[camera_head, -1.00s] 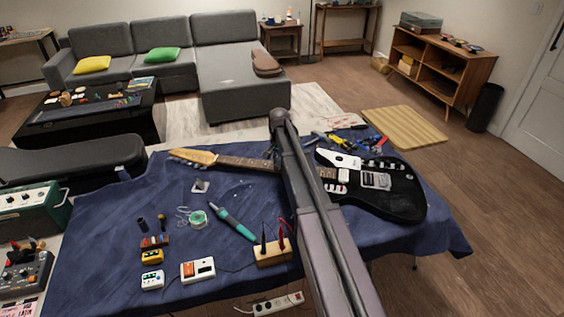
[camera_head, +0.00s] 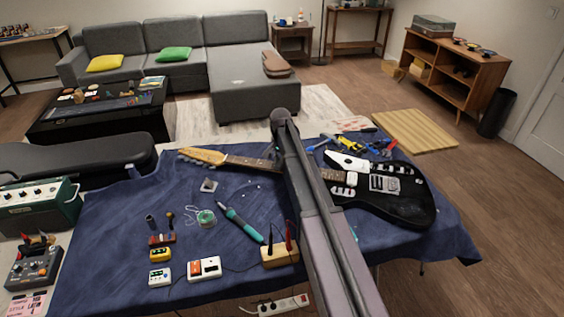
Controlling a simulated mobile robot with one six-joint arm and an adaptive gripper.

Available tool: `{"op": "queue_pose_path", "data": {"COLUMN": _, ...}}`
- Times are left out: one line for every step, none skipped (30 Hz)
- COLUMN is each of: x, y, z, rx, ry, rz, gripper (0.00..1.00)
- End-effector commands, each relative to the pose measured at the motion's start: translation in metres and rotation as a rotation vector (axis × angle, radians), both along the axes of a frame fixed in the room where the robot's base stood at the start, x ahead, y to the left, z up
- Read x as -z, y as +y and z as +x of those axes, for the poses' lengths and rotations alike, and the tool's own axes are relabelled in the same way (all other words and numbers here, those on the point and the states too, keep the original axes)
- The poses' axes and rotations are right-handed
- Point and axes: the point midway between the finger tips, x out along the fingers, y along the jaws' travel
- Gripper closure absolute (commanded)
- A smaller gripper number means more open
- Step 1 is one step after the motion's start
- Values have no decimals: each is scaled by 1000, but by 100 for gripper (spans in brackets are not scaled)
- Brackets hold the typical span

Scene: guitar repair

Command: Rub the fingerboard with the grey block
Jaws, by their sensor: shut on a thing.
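A black and white electric guitar (camera_head: 412,208) lies on the blue cloth with its headstock (camera_head: 198,156) to the left. Its dark fingerboard (camera_head: 248,162) shows left of my arm, and a short piece near the body shows right of it. My arm crosses in front of the middle of the neck and hides that part. My gripper is not visible, so I cannot see what it holds. I cannot make out the grey block for certain. A small greyish square piece (camera_head: 209,185) lies on the cloth below the headstock, too small to identify.
Pliers and other tools (camera_head: 352,143) lie behind the guitar body. A teal soldering iron (camera_head: 240,222), a wooden block with upright probes (camera_head: 280,256) and several small pedals (camera_head: 204,268) are on the near cloth. A green amplifier (camera_head: 38,207) stands at the left.

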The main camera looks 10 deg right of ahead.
Motion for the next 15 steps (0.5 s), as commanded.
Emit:
{"op": "queue_pose_path", "data": {"x": 0, "y": 3, "z": 2, "rx": -1, "ry": 0, "rz": 0, "gripper": 100}}
{"op": "queue_pose_path", "data": {"x": 1, "y": 4, "z": 3, "rx": -1, "ry": 0, "rz": 0, "gripper": 100}}
{"op": "queue_pose_path", "data": {"x": 1, "y": 7, "z": 4, "rx": -1, "ry": 0, "rz": 0, "gripper": 100}}
{"op": "queue_pose_path", "data": {"x": 1, "y": 8, "z": 5, "rx": -1, "ry": 0, "rz": 0, "gripper": 100}}
{"op": "queue_pose_path", "data": {"x": 1, "y": 10, "z": 6, "rx": -1, "ry": 0, "rz": 0, "gripper": 100}}
{"op": "queue_pose_path", "data": {"x": 1, "y": 12, "z": 7, "rx": -1, "ry": 0, "rz": 0, "gripper": 100}}
{"op": "queue_pose_path", "data": {"x": 2, "y": 14, "z": 8, "rx": -2, "ry": 0, "rz": 0, "gripper": 100}}
{"op": "queue_pose_path", "data": {"x": 2, "y": 16, "z": 9, "rx": -2, "ry": 0, "rz": 0, "gripper": 100}}
{"op": "queue_pose_path", "data": {"x": 2, "y": 18, "z": 10, "rx": -2, "ry": 0, "rz": 0, "gripper": 100}}
{"op": "queue_pose_path", "data": {"x": 2, "y": 20, "z": 11, "rx": -2, "ry": 0, "rz": 0, "gripper": 100}}
{"op": "queue_pose_path", "data": {"x": 2, "y": 21, "z": 11, "rx": -1, "ry": 0, "rz": 0, "gripper": 100}}
{"op": "queue_pose_path", "data": {"x": 2, "y": 23, "z": 12, "rx": -1, "ry": 0, "rz": 0, "gripper": 100}}
{"op": "queue_pose_path", "data": {"x": 2, "y": 24, "z": 13, "rx": -1, "ry": 0, "rz": 0, "gripper": 100}}
{"op": "queue_pose_path", "data": {"x": 3, "y": 25, "z": 13, "rx": -1, "ry": 0, "rz": 0, "gripper": 100}}
{"op": "queue_pose_path", "data": {"x": 3, "y": 26, "z": 13, "rx": -1, "ry": 0, "rz": 0, "gripper": 100}}
